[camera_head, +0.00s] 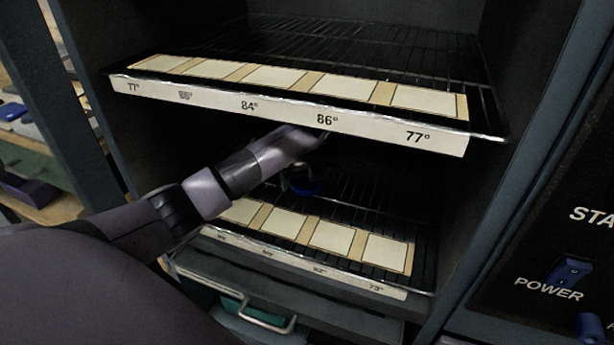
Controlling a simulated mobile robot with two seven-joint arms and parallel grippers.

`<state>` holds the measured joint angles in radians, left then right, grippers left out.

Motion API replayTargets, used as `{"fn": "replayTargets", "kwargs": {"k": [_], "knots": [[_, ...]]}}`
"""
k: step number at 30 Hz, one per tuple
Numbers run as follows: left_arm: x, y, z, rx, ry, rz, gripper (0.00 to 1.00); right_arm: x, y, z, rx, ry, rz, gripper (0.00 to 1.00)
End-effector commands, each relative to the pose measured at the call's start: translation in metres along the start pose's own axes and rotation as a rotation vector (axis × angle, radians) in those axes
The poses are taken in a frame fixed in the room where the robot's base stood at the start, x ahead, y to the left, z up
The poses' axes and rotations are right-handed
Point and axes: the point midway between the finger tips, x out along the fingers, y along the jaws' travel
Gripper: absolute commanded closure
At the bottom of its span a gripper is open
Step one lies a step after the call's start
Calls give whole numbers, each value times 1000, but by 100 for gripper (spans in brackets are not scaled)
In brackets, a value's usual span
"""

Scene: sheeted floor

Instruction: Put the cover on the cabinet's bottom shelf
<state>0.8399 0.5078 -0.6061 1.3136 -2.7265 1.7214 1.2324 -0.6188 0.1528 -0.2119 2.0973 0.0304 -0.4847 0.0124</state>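The cabinet (462,200) is open and dark inside, with wire shelves. The bottom shelf (380,205) has a row of cream cards and a white temperature strip along its front. My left arm reaches into the gap between the two shelves. My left gripper (301,166) is over the bottom shelf, partly hidden in shadow behind the upper shelf's front strip. A small dark-blue round thing (304,187), possibly the cover, shows just under it. I cannot tell whether the fingers hold it or whether it touches the shelf. My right gripper is not in view.
The upper shelf (330,45) with its labelled strip (290,112) lies close above my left arm. A drawer with a metal handle (262,322) is below. A panel with a blue power switch (568,271) stands at right. The bottom shelf's right part looks clear.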

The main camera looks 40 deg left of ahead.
Motion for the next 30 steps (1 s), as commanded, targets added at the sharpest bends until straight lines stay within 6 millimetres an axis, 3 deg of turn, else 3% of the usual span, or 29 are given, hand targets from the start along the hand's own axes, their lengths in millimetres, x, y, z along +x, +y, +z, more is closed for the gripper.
{"fn": "replayTargets", "kwargs": {"k": [8,11,16,30], "knots": [[-4,0,1,0,-1,-1,0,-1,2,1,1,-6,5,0],[-17,0,2,1,-1,-2,0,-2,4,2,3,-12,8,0],[-54,-1,3,1,-3,-5,0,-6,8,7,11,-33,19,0],[-91,0,-88,3,0,-1,0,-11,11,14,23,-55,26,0]]}}
